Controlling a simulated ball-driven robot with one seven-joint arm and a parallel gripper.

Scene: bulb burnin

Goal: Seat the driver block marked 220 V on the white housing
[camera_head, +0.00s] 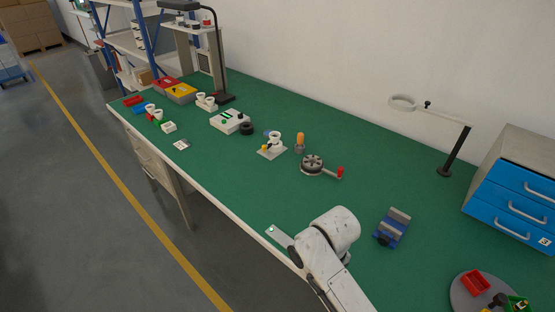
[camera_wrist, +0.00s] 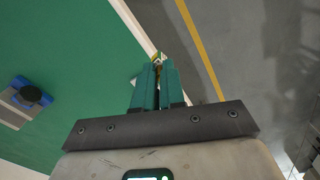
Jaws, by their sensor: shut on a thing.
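My gripper (camera_wrist: 158,88) has its two teal fingers nearly together in the wrist view, holding a small, mostly hidden thing (camera_wrist: 157,57) with white, green and yellowish parts at the tips. I cannot tell whether it is the 220 V driver block; no marking is readable. In the head view my arm hides the fingers at the bench's front edge. A white cup-shaped piece (camera_head: 275,137), possibly a housing, stands on a pale base plate mid-bench beside a small yellow part. Similar white pieces (camera_head: 207,101) stand farther left.
The green bench top (camera_head: 225,172) is clear between my arm and the pale base. A round dark fixture with a red handle (camera_head: 315,164) and a blue-grey vise (camera_head: 392,228) stand to the right. A white box (camera_head: 231,122) and a lamp (camera_head: 218,55) stand behind left.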

